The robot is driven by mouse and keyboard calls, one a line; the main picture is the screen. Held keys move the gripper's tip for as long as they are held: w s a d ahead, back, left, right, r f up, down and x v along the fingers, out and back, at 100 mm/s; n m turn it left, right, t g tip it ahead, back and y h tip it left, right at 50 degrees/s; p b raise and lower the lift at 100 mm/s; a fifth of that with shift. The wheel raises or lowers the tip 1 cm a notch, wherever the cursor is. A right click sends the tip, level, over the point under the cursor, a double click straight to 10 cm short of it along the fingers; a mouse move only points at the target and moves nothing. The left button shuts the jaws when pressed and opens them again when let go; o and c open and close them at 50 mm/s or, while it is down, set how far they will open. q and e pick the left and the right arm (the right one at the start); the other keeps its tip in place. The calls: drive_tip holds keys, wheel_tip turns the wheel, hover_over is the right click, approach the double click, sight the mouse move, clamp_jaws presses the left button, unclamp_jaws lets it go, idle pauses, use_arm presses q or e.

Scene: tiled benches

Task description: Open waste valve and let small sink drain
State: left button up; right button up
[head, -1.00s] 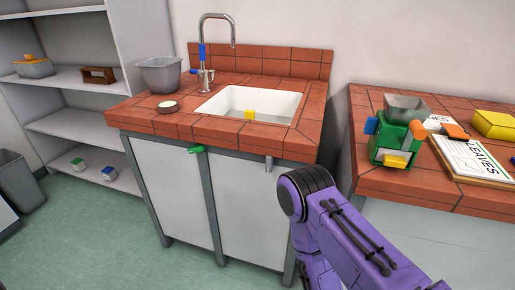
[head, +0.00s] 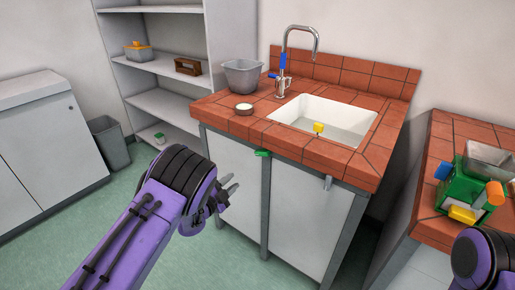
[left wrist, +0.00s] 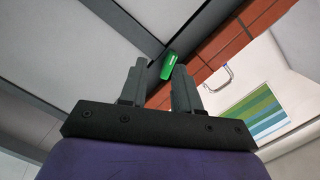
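The small white sink (head: 345,112) is set in the red-tiled bench, with a yellow piece (head: 319,127) at its front side. I cannot tell whether it holds water. A green handle (head: 262,153) sticks out under the bench's front edge, and a grey one (head: 327,183) is further right. My left gripper (head: 232,188) is in front of the cabinet, lower left of the green handle and apart from it. In the left wrist view my left gripper (left wrist: 158,74) is open and empty, with the green handle (left wrist: 168,65) beyond its fingertips. My right gripper is out of view.
A tap (head: 284,65), a grey tub (head: 243,76) and a small round dish (head: 244,108) stand on the sink bench. A second bench at right bears a green device (head: 462,187). Shelves (head: 158,64) and a bin (head: 110,142) are at left. The floor before the cabinet is clear.

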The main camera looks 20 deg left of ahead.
sight(257, 154)
use_arm(q)
drive_tip(key=w+d+r+m, duration=0.1)
drive_tip(key=w, duration=0.3)
drive_tip(key=w+d+r+m+h, duration=0.1)
drive_tip(key=w+d, duration=0.1)
drive_tip(key=w, duration=0.2)
drive_tip(key=w+d+r, duration=0.2)
drive_tip(key=w, duration=0.2)
drive_tip(key=shift+m+h+p, duration=0.35)
drive_tip(key=shift+m+h, duration=0.05)
drive_tip(key=shift+d, duration=0.1)
clamp_jaws()
drive_tip(key=shift+d, duration=0.1)
